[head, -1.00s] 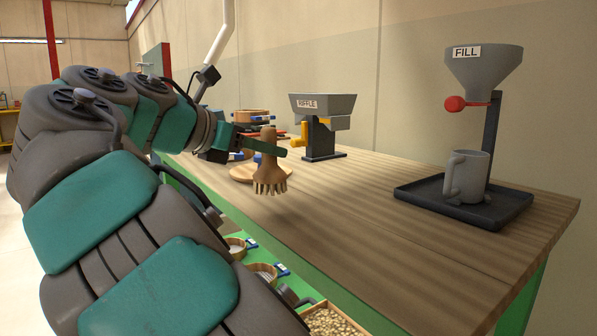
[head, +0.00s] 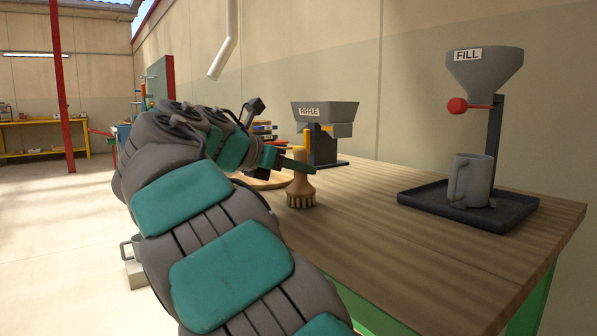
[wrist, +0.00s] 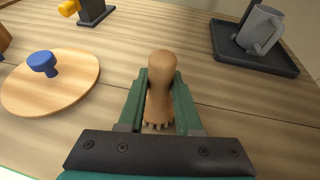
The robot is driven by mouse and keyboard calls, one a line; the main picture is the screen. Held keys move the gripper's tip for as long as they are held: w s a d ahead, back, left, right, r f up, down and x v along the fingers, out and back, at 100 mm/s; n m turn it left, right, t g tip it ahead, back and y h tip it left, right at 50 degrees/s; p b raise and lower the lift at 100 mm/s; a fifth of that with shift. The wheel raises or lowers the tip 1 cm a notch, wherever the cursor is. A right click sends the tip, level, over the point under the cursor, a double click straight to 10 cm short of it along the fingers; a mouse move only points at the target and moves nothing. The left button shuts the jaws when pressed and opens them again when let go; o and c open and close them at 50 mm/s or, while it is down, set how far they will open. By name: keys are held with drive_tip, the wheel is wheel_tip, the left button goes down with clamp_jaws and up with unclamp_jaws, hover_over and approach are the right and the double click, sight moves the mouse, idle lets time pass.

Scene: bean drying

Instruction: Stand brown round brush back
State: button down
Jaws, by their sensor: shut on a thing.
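The brown round brush (head: 301,190) is upright with its bristles down at the wooden bench top. In the wrist view the brush (wrist: 160,85) stands between the two green fingers, handle end toward the top of the picture. My gripper (head: 298,166) is shut on its handle, and the fingers also show in the wrist view (wrist: 160,100). The bristle tips look at or very near the bench surface; I cannot tell whether they touch. Most of the bristles are hidden in the wrist view.
A grey mug (head: 471,182) stands on a black tray (head: 440,197) under the fill funnel (head: 484,75). Bench between is clear.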

drive_tip(key=c, duration=0.6)
unclamp_jaws()
drive_tip(key=shift+f, duration=0.1)
drive_tip(key=shift+s+a+r, duration=0.1)
drive_tip(key=shift+r, duration=0.15)
drive_tip(key=p+v, duration=0.3)
drive_tip(key=v, duration=0.8)
drive_tip(key=shift+s+a, duration=0.25)
